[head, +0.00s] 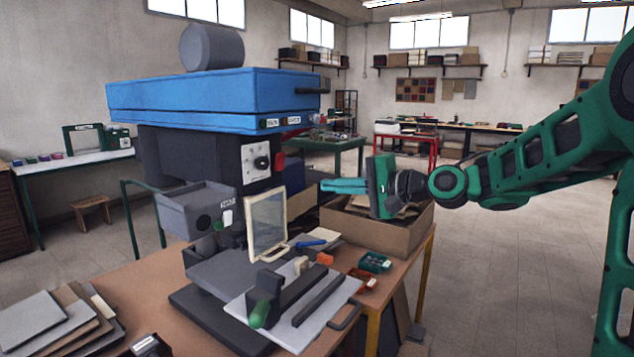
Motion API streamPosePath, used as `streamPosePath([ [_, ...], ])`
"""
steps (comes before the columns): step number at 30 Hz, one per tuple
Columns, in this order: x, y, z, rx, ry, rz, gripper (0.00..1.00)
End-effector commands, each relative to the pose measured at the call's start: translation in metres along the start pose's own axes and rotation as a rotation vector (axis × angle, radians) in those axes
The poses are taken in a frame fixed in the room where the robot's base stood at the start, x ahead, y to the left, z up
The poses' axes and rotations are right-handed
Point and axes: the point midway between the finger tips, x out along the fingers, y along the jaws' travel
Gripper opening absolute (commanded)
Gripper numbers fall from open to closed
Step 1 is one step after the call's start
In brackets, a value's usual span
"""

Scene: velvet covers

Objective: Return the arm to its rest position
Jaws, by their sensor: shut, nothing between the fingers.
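My gripper (343,186) is at the end of my green arm (540,155), which reaches in from the right side of the head view. The gripper points left, its two fingers are together and nothing is between them. It hangs in the air in front of the blue-topped press (215,100), above and near an open cardboard box (395,235) on the bench. From this one view I cannot tell how far the fingertips are from the press.
The wooden bench (130,285) carries the press, a plate with black bars (300,300), a cream-coloured framed panel (266,222), small bins (375,262) and stacked boards (40,322). Open floor (500,270) lies right of the bench.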

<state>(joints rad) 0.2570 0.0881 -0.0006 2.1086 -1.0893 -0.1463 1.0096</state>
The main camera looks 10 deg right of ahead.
Motion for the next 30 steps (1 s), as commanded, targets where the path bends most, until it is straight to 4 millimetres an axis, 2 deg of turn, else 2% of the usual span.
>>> streamPosePath([
  [4,-0.010,0.003,0.000,-0.001,0.000,-0.001,0.00],
  [15,-0.012,0.004,0.000,-0.001,0.000,0.000,0.00],
  [18,-0.015,0.012,0.000,-0.027,0.011,0.033,0.00],
  [20,-0.023,0.025,-0.002,-0.068,0.030,0.090,0.00],
  [23,-0.048,0.063,-0.007,-0.170,0.073,0.251,0.00],
  [26,-0.090,0.110,-0.013,-0.270,0.109,0.458,0.00],
  [30,-0.162,0.167,-0.012,-0.350,0.121,0.730,0.00],
])
